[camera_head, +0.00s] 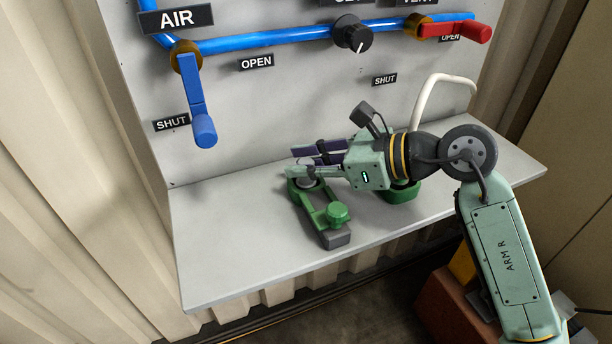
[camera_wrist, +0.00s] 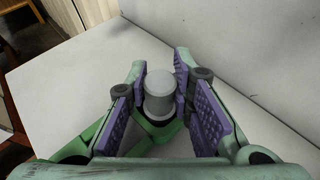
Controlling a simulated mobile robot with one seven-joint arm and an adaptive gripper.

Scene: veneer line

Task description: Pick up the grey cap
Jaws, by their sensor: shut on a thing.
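The grey cap (camera_wrist: 160,88) is a smooth, upright cylinder with a flat top. In the wrist view it sits between the purple pads of my gripper (camera_wrist: 160,98), which is shut on it. Below it are a dark ring and part of a green holder. In the head view my gripper (camera_head: 304,166) reaches in from the right, low over one end of a green holder (camera_head: 310,208) on the shelf. There the fingers hide most of the cap. I cannot tell whether the cap still touches the holder.
The holder has a green knob (camera_head: 337,212) and a grey end block. A second green object (camera_head: 402,193) stands partly behind my gripper. A white hoop handle (camera_head: 436,90) rises behind my wrist. The panel carries a blue lever (camera_head: 199,112) and a red lever (camera_head: 455,31). The shelf's (camera_head: 225,255) front left is clear.

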